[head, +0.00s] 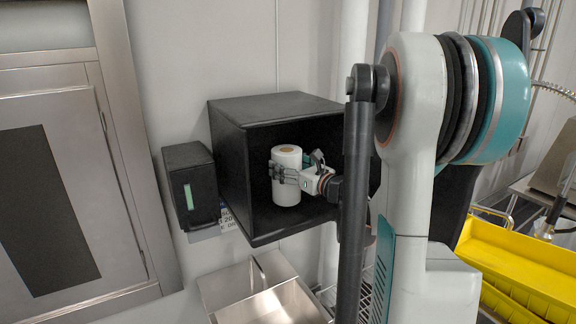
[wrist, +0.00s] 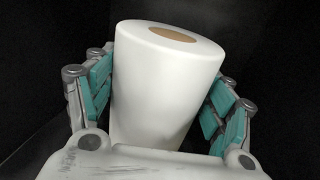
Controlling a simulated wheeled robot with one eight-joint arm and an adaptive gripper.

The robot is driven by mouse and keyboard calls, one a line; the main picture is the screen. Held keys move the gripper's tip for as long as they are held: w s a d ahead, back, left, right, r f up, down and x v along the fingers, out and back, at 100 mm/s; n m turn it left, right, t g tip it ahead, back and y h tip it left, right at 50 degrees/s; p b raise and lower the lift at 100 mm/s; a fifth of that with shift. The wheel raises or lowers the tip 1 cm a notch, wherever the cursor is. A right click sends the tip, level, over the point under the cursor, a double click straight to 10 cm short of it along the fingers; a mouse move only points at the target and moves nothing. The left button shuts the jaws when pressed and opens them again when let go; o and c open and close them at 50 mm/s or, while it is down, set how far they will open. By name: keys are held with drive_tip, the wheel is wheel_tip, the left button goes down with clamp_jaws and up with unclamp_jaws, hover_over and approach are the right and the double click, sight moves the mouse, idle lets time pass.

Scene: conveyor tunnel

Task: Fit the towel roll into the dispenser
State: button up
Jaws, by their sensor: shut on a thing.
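The white towel roll (head: 286,186) stands about upright inside the opening of the black box-shaped dispenser (head: 232,185) on the wall. My gripper (head: 284,174) reaches in from the right and is shut on the roll at about mid-height. In the wrist view the roll (wrist: 167,85) sits between the two teal-padded fingers, with its tan core showing on top. The dark inside of the dispenser (wrist: 60,30) surrounds it. Whether the roll's bottom touches the dispenser floor I cannot tell. My arm hides the right part of the dispenser.
A smaller black box (head: 188,185) with a green strip hangs left of the dispenser. A steel sink (head: 270,303) with a tap is below. A yellow bin (head: 520,265) stands at the right. A steel-framed door (head: 55,180) fills the left.

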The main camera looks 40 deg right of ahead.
drive_tip(key=shift+f+b, duration=0.45)
drive_tip(key=shift+f, duration=0.25)
drive_tip(key=o, duration=1.6)
drive_tip(key=s, duration=1.2)
drive_tip(key=shift+a, duration=0.25)
